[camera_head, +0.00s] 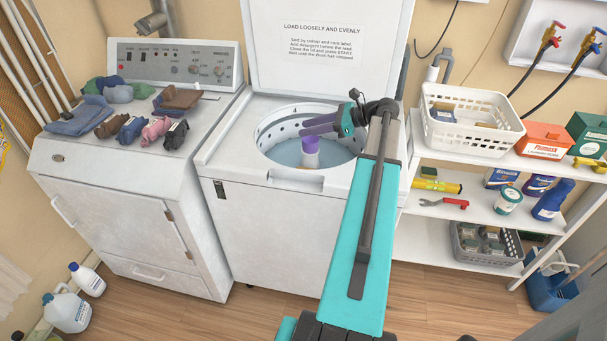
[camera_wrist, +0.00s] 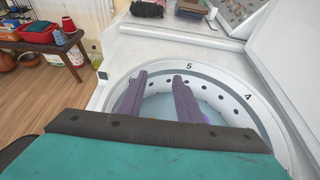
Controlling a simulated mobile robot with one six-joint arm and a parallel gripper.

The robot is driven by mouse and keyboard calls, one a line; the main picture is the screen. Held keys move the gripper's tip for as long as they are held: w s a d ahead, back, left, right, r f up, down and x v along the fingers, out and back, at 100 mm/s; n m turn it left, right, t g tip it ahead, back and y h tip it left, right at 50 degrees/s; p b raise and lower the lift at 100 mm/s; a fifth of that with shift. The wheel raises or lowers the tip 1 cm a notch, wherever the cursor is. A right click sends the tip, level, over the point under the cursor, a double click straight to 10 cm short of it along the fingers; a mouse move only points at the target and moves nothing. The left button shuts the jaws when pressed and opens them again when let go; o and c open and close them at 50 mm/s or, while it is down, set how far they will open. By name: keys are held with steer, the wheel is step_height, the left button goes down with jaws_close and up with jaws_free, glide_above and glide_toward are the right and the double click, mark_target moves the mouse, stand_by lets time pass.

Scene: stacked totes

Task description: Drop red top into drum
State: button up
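The drum (camera_head: 275,130) is the open round tub of the white washer, with bluish water in it and a purple-and-white post (camera_head: 310,152) in the middle. My gripper (camera_head: 304,125) is over the drum opening. In the wrist view its two purple fingers (camera_wrist: 160,76) stand apart with nothing between them. No clearly red top shows in the drum or in my gripper. I cannot tell whether either is the red top.
The washer's raised lid (camera_head: 325,70) stands behind the drum. The dryer (camera_head: 120,170) is at the left, with blue, green, navy and brown clothes on it. Shelves at the right hold a white basket (camera_head: 468,135), a red box (camera_head: 543,140) and bottles. Jugs (camera_head: 68,310) stand on the floor.

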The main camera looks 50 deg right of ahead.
steer(key=shift+s, duration=0.1)
steer(key=b+v, duration=0.2)
steer(key=v, duration=1.1)
steer(key=shift+s+d+r, duration=0.15)
steer(key=shift+r, duration=0.05)
stand_by(0.7)
